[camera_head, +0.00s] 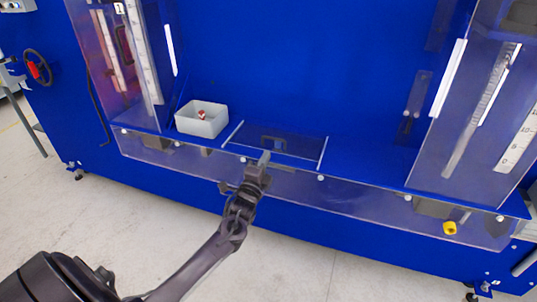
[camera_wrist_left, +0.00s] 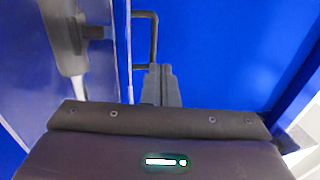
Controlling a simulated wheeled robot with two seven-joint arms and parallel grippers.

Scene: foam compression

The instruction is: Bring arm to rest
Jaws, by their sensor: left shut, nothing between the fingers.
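My left arm reaches from the lower left of the head view to the front of a blue machine. My left gripper (camera_head: 264,158) is shut and empty, at the front edge of the machine's ledge, close to a clear panel (camera_head: 300,142) with a dark handle (camera_head: 273,143). In the left wrist view my gripper (camera_wrist_left: 160,85) points at a blue surface, with a dark bracket-like handle (camera_wrist_left: 146,38) just beyond it. I cannot tell whether the fingers touch the panel or handle. My right gripper is not in view.
A white bin (camera_head: 201,119) with a small red and white item (camera_head: 202,114) stands on the ledge left of the panel. Clear guards (camera_head: 475,110) stand at both sides. A yellow knob (camera_head: 450,228) is at the lower right. The floor in front is clear.

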